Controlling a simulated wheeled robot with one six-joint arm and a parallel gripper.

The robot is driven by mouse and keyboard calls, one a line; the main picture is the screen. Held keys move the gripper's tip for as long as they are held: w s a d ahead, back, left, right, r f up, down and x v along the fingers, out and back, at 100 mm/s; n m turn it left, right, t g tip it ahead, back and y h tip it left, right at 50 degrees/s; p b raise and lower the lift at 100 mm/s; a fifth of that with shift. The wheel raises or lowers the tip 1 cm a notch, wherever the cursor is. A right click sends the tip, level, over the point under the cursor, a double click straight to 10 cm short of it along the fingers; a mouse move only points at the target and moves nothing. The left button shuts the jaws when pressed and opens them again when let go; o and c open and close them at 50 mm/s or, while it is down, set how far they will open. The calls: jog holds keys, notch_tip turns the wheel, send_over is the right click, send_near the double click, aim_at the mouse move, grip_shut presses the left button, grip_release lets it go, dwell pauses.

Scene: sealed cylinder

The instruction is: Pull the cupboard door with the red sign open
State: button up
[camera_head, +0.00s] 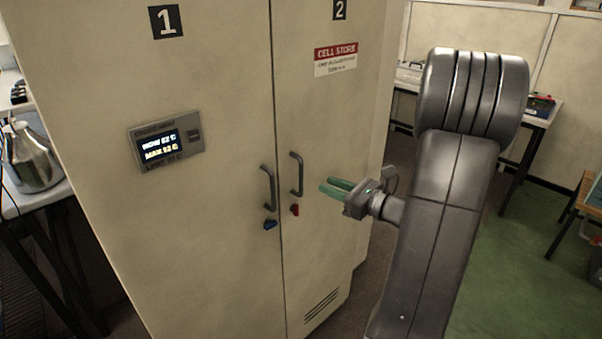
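The cupboard has two tall cream doors. Door 2 (335,120), on the right, bears the sign with a red band reading "CELL STORE" (335,58). Its grey bar handle (297,174) is near the door's left edge, with a red key or knob (295,209) below it. Both doors look shut. My gripper (326,185) has green fingers pointing left toward the handle of door 2. The two fingers look apart with nothing between them. The gripper is to the right of the handle and not touching it, as far as I can see.
Door 1 (200,230), on the left, has a grey handle (267,187), a blue key or knob (270,225) and a display panel (166,140). A table with a metal vessel (32,160) stands at the left. Benches stand at the back right. Green floor (530,260) is clear at the right.

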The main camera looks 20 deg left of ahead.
jog(key=p, duration=0.1)
send_over(301, 192)
jog(key=shift+w+a, duration=0.2)
jog(key=shift+w, duration=0.1)
grip_shut()
